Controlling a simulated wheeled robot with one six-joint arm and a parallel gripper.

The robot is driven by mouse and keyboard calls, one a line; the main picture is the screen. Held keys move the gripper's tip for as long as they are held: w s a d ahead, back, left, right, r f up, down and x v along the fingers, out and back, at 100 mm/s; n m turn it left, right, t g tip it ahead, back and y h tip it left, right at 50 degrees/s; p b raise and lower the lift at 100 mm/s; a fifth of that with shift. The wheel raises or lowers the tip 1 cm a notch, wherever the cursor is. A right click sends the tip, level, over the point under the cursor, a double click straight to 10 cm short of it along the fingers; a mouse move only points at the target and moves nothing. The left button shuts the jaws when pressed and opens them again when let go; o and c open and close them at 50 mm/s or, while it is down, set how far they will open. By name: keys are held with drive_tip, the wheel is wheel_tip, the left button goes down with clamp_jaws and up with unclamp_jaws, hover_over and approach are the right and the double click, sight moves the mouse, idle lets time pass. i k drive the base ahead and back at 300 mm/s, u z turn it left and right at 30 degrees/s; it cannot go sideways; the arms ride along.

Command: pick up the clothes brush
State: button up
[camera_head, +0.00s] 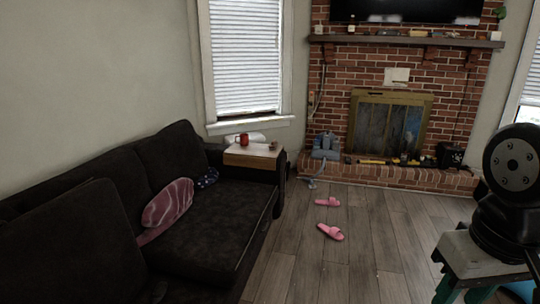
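I cannot pick out the clothes brush for certain. A small brownish item (272,146) lies at the right of the side table top (248,160), beside a red mug (244,139); it is too small to identify. Several small objects also stand on the brick hearth and the mantel, too small to name surely. My gripper is not in view. A black round arm joint of mine at the right edge hides part of the floor and hearth there.
A dark sofa (215,225) with a pink patterned cushion (167,203) fills the left. Pink slippers (331,232) lie on the open wooden floor (365,262). The brick hearth (395,175) runs along the back. A grey-topped, green-legged stand (470,258) is at right.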

sight(273, 145)
drive_tip(key=z, duration=0.6)
drive_tip(key=i, duration=3.2)
drive_tip(key=u, duration=1.25)
drive_tip(key=i, duration=0.95)
drive_tip(key=u, duration=0.5)
